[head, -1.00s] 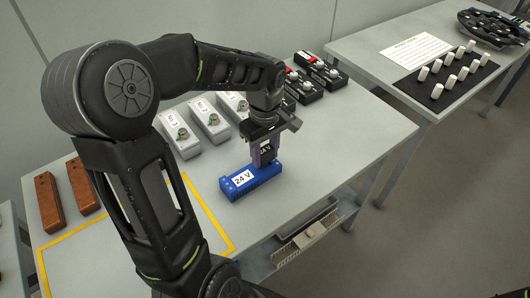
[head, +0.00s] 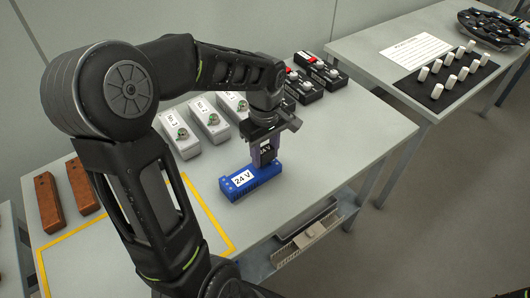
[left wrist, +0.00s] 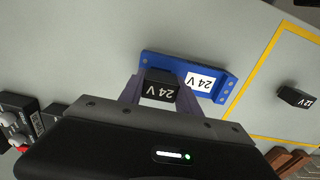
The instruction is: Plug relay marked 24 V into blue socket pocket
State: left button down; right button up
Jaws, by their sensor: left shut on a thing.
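The blue socket (head: 252,183), with a white 24 V label, lies on the table; it also shows in the left wrist view (left wrist: 228,88). My left gripper (head: 264,146) is shut on the black relay marked 24 V (left wrist: 161,88). The relay (head: 267,154) is upright at the far end of the blue socket, over or in its pocket. The pocket is hidden by the relay and fingers, so I cannot tell how deep the relay sits. My right gripper is not in view. A black relay marked 12 V (left wrist: 297,97) lies inside the yellow outline in the left wrist view.
Grey boxes with number labels (head: 209,121) and black devices with red parts (head: 305,88) stand behind the socket. Two brown blocks (head: 49,203) lie at the left. A yellow outline (head: 226,232) marks the table. The table right of the socket is clear.

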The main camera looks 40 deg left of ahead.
aim_at(265, 150)
pick_arm(q)
jog(key=shift+f+b, duration=0.7)
jog(key=shift+f, duration=0.15)
jog(key=c, duration=0.8)
grip_release()
jog(key=shift+o, duration=0.2)
notch_tip(265, 150, up, 8)
jog(key=shift+f, duration=0.1)
